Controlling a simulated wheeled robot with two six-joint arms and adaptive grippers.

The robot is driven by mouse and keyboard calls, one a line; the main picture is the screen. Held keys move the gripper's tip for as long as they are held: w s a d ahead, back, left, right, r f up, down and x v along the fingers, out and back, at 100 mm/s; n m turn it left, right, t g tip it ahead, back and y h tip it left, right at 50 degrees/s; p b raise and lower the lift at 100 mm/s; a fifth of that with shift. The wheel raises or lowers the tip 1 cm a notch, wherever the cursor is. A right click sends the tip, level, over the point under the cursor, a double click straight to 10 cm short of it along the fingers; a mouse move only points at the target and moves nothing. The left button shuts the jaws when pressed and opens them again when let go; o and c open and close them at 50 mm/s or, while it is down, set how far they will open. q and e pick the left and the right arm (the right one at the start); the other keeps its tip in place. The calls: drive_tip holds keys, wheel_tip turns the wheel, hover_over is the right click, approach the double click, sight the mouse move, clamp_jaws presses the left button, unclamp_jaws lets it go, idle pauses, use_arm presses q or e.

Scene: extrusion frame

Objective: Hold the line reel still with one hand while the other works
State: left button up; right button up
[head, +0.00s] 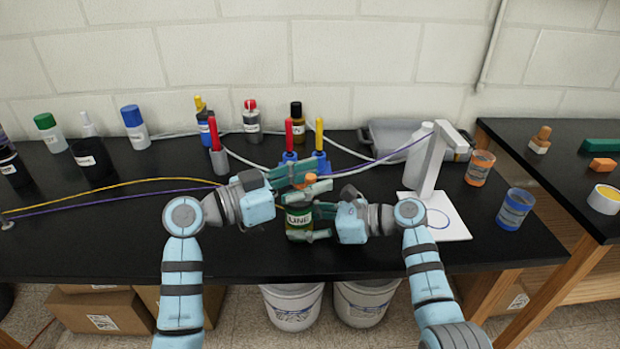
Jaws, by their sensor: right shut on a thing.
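The line reel (299,220) is a dark green, upright, jar-like body with a white label reading "LINE", near the front middle of the black bench. An orange piece (310,179) shows just above it; whether it is joined to the reel is hidden by the fingers. My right gripper (310,222) comes from the right and is shut on the reel, one finger above the label and one below. My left gripper (318,177) is above the reel, its fingers apart on either side of the orange piece. I cannot tell whether they touch it.
Behind the grippers stand red and yellow handled tools (319,140) in blue holders. A white stand (430,160) is right, with orange (480,168) and blue (514,210) cups beyond. Several bottles (135,127) line the back left. Yellow and purple lines (110,186) cross the left bench.

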use_arm(q)
clamp_jaws()
drive_tip(key=shift+w+d+n+t+y, duration=0.1)
drive_tip(key=shift+n+t+y, duration=0.3)
drive_tip(key=shift+t, duration=0.15)
drive_tip(key=shift+w+d+n+t+y, duration=0.1)
drive_tip(key=shift+n+t+y, duration=0.25)
drive_tip(key=shift+t, duration=0.2)
unclamp_jaws()
